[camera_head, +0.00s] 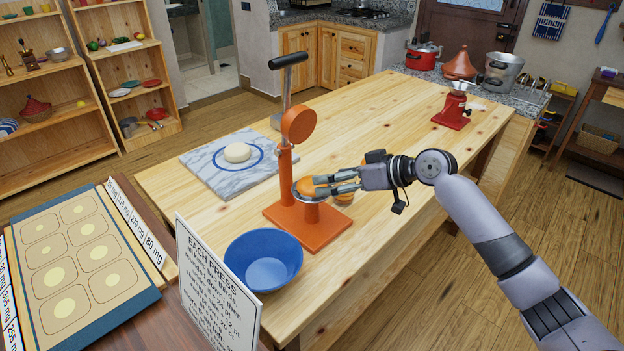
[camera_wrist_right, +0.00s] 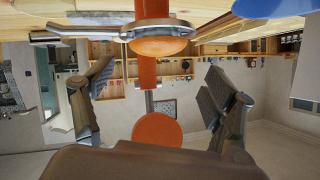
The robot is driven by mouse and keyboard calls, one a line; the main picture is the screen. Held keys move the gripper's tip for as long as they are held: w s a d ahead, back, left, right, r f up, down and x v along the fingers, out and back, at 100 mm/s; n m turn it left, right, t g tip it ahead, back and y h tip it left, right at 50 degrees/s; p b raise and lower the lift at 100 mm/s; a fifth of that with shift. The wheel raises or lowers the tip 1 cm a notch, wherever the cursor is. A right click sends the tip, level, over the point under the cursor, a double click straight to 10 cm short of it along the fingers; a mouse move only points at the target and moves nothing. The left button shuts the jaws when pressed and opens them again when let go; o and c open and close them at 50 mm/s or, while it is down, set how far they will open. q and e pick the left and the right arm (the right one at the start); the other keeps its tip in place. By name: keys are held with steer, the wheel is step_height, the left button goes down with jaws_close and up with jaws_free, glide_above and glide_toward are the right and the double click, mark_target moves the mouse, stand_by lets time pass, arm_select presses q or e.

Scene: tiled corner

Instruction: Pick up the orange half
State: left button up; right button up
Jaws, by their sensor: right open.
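An orange half (camera_head: 306,187) sits in the metal cup of an orange-red press (camera_head: 310,226). In the right wrist view the orange half (camera_wrist_right: 158,46) appears upside down in the cup's metal ring. My right gripper (camera_head: 319,186) reaches in from the right at cup height, its fingertips at the right side of the cup. In the wrist view the gripper (camera_wrist_right: 160,95) is open with nothing between its fingers. I cannot tell whether it touches the cup. My left gripper is not in view.
A blue bowl (camera_head: 264,261) stands in front of the press. The press's round head (camera_head: 298,124) and lever (camera_head: 288,62) rise above the cup. The right tabletop is mostly clear.

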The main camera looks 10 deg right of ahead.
steer(key=p+x, duration=0.1)
steer(key=x, duration=0.3)
steer(key=shift+w+f, duration=0.25)
steer(key=shift+f, duration=0.05)
steer(key=shift+d, duration=0.1)
steer(key=shift+c, duration=0.3)
steer(key=c, duration=1.2)
steer(key=shift+r, duration=0.1)
